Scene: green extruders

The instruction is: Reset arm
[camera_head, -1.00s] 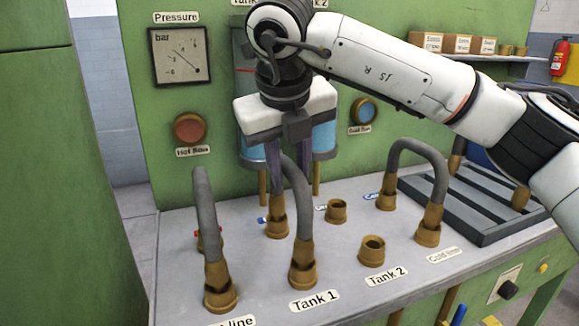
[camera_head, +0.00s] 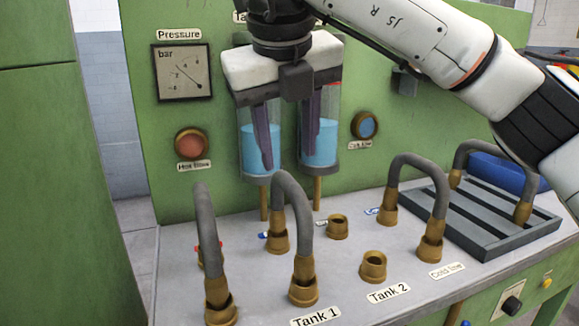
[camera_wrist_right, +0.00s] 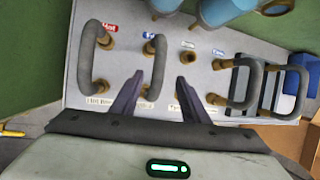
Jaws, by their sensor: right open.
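My right gripper (camera_head: 290,142) is open and empty, raised in front of the two tanks of blue liquid (camera_head: 318,150). Its spread fingers also show in the right wrist view (camera_wrist_right: 160,82), above the table. Below it, a grey hose (camera_head: 283,185) stands as an arch in the brass sockets at Tank 1. A second hose arch (camera_head: 206,235) stands left of it, and a third (camera_head: 420,162) stands at the cold line. The Tank 2 sockets (camera_head: 373,265) are empty. My left gripper is not in view.
A dark slatted rack (camera_head: 480,225) on the right of the table holds another hose (camera_head: 484,147), with a blue object (camera_head: 505,172) behind. A pressure gauge (camera_head: 183,72), a red button (camera_head: 191,144) and a blue button (camera_head: 365,125) are on the green panel. The table front has knobs (camera_head: 512,305).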

